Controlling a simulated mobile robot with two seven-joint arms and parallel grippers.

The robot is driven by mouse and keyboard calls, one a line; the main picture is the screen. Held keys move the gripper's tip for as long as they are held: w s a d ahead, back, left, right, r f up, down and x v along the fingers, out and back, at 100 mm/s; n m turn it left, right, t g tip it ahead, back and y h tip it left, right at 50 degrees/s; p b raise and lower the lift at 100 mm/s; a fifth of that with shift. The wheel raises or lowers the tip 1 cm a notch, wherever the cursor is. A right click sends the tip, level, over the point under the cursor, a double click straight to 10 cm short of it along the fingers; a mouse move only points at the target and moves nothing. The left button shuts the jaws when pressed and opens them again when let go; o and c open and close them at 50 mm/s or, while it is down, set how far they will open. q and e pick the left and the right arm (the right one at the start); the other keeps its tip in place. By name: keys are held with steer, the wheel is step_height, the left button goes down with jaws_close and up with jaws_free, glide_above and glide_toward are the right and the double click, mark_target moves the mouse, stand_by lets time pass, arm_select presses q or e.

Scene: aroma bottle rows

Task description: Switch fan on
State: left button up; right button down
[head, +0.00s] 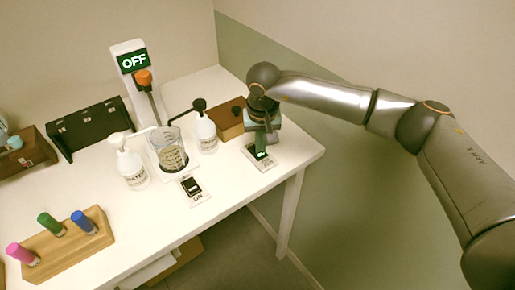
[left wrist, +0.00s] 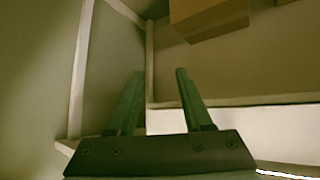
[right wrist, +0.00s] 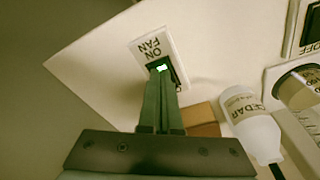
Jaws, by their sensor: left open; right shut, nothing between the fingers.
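The fan switch (head: 264,159) is a pale plate near the table's right front corner. In the right wrist view the plate (right wrist: 150,44) reads "ON" and "FAN", with a small green light lit on its dark rocker. My right gripper (head: 260,151) is shut and empty, pointing down with its fingertips at the rocker; it also shows in the right wrist view (right wrist: 160,72). The fingers hide part of the rocker, and I cannot tell whether they touch it. My left gripper (left wrist: 160,73) is open and empty, seen only in the left wrist view.
A white stand (head: 127,47) with a green "OFF" sign is at the back. A beaker (head: 170,155) stands between two white bottles. A second switch plate (head: 194,189) lies in front. A wooden rack (head: 70,250) holds coloured vials. A brown box (head: 228,119) is behind my right gripper.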

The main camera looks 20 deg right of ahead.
step_height(320, 180, up, 7)
steer(key=p, duration=0.3)
stand_by(0.4)
steer(key=shift+s+f, duration=0.1)
stand_by(0.4)
